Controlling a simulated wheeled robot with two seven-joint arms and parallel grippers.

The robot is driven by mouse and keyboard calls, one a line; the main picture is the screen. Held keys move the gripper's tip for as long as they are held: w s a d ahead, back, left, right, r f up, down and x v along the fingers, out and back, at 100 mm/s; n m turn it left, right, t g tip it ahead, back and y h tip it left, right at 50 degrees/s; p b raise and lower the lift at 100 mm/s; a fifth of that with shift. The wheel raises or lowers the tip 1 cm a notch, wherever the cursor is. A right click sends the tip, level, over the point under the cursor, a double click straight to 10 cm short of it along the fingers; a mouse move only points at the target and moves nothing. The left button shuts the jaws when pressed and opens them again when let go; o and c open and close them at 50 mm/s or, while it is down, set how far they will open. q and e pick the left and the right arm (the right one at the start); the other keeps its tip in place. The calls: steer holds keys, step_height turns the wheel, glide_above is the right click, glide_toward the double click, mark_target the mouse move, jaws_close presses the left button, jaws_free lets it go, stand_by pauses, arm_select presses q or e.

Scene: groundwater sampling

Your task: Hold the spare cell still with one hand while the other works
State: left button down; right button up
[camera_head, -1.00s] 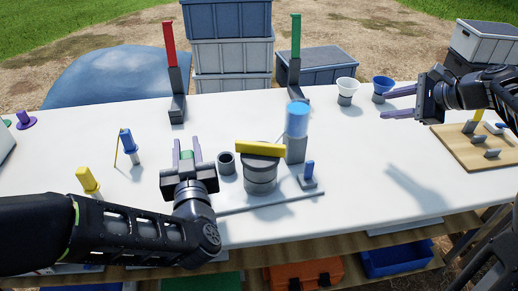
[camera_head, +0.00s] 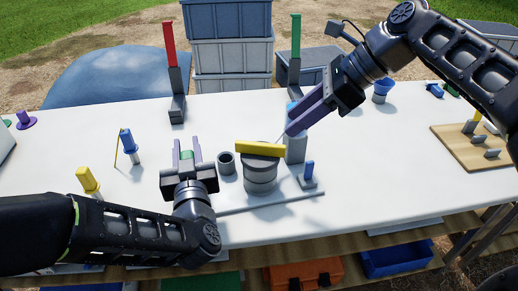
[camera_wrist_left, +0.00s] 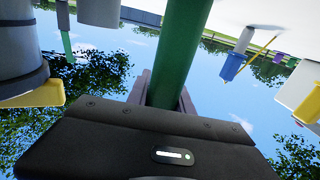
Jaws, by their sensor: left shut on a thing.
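My left gripper (camera_head: 187,158) is shut on a green cylinder (camera_head: 186,156), taken here as the spare cell, low over the table. In the left wrist view the green cylinder (camera_wrist_left: 175,60) stands between the fingers, and its far end is out of the picture. My right gripper (camera_head: 298,118) is at the blue-topped cylinder (camera_head: 292,105) on a grey block (camera_head: 296,149).
A grey round housing with a yellow bar (camera_head: 260,149) and a small dark cup (camera_head: 226,163) stand right of my left gripper. A small blue peg (camera_head: 309,171) is near the plate's right end. Red (camera_head: 169,45) and green (camera_head: 296,35) uprights stand behind.

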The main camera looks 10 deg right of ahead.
mark_target(264, 144)
steer(key=shift+x, duration=5)
steer(key=shift+c, duration=0.6)
jaws_close()
